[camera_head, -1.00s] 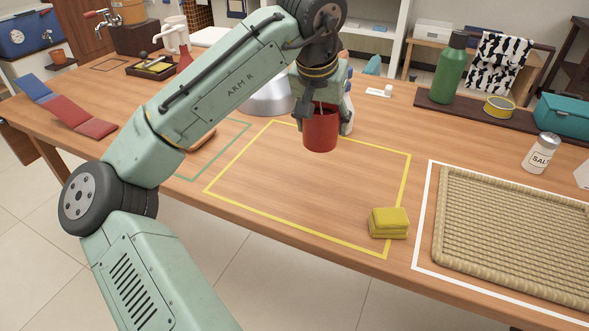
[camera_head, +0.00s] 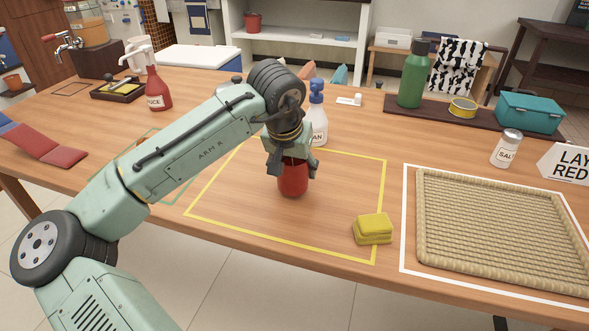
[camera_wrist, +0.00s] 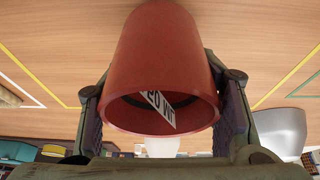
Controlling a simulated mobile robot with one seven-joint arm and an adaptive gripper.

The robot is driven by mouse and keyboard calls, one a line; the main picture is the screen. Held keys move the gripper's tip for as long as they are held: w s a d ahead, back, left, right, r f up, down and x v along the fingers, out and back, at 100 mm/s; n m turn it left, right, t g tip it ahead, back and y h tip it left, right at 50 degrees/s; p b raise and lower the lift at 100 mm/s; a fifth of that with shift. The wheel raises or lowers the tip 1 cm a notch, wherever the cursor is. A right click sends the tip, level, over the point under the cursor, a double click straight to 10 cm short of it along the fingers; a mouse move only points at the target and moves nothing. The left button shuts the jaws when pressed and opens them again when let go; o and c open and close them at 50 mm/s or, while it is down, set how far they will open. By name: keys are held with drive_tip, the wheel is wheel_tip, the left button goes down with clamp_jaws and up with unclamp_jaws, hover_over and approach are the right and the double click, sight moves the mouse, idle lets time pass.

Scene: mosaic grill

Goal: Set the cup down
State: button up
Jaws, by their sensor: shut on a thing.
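The red cup (camera_head: 293,182) is inside the yellow outline (camera_head: 283,243) on the wooden table, near its middle. My gripper (camera_head: 290,168) points down from above, shut on the cup. The wrist view shows one finger on each side of the red cup (camera_wrist: 163,60), with its rim towards the camera. A white tag with dark letters (camera_wrist: 158,100) shows in its opening. The cup looks upright and low over the tabletop; I cannot tell whether its base touches it.
A folded yellow cloth or sponge (camera_head: 373,229) lies at the outline's front right corner. A white spray bottle (camera_head: 318,125) stands behind my gripper. A woven tray (camera_head: 424,215) lies in a white outline to the right.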

drive_tip(key=shift+f, duration=0.45)
drive_tip(key=shift+f, duration=0.2)
drive_tip(key=o, duration=1.3)
drive_tip(key=shift+c, duration=0.2)
drive_tip(key=shift+r, duration=0.1)
drive_tip(key=v, duration=1.2)
drive_tip(key=shift+r+b, duration=0.15)
drive_tip(key=shift+b, duration=0.15)
